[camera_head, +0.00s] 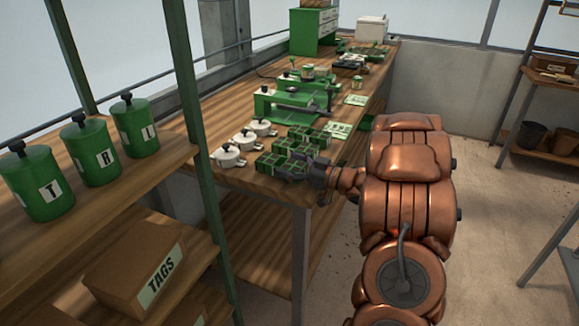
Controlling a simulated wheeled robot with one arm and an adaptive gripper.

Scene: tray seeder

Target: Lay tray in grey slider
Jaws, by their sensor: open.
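A green seed tray with square cells (277,161) lies on the near end of the wooden bench (240,179). A second green tray piece (306,134) lies just behind it. My gripper (298,173) is open at the right side of the near tray, close to its edge; I cannot tell whether the fingers touch it. The green seeder (290,99) stands farther back on the bench, with dark grey parts along its base. I cannot clearly pick out the grey slider at this size.
Several white lidded pots (229,155) stand left of the trays. Printed cards (337,130) lie right of the seeder. A shelf with green canisters (88,154) and a TAGS box (137,270) stands at the near left. A green drawer cabinet (314,31) is at the back.

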